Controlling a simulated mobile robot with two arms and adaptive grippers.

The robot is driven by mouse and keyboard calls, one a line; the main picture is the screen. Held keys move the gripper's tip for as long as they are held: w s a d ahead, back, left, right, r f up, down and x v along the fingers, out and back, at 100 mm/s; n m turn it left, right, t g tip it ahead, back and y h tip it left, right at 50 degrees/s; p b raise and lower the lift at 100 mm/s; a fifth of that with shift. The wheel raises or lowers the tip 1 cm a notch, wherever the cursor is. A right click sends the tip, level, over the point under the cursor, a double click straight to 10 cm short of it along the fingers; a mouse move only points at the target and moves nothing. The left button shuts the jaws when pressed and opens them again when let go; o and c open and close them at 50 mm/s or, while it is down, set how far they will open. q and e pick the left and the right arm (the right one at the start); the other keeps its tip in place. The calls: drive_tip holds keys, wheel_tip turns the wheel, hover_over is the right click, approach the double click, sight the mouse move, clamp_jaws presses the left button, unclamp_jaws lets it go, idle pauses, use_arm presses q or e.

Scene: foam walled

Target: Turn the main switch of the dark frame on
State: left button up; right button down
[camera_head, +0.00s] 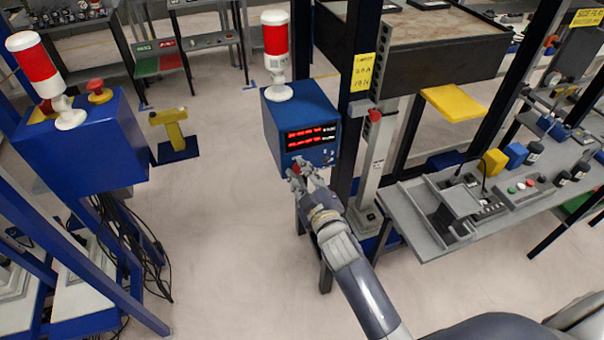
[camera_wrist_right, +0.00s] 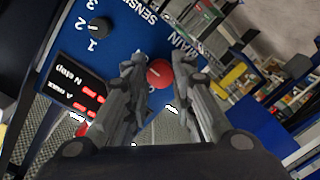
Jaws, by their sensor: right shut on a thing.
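The blue control box (camera_head: 290,122) is mounted beside the dark frame (camera_head: 353,85), with a red digital display (camera_head: 311,136) on its front. My right gripper (camera_head: 303,173) is at the lower front of this box. In the right wrist view, the red main switch (camera_wrist_right: 159,74) sits under the "MAIN" label, between the two fingers of my right gripper (camera_wrist_right: 157,66), which is shut on it. The knob's "O" mark shows partly, and the fingers hide other marks, so its setting is not clear. My left gripper is not in view.
A black selector knob (camera_wrist_right: 99,27) marked 1, 2, 3 is beside the switch. A red-white beacon (camera_head: 277,52) tops the box. A grey bench (camera_head: 440,215) is to the right, another blue box (camera_head: 85,140) to the left. Open floor (camera_head: 220,240) lies between.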

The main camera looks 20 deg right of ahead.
drive_tip(key=c, duration=1.3)
unclamp_jaws()
drive_tip(key=shift+c, duration=0.2)
drive_tip(key=s, duration=1.2)
drive_tip(key=shift+d+r, duration=0.25)
drive_tip(key=shift+r, duration=0.2)
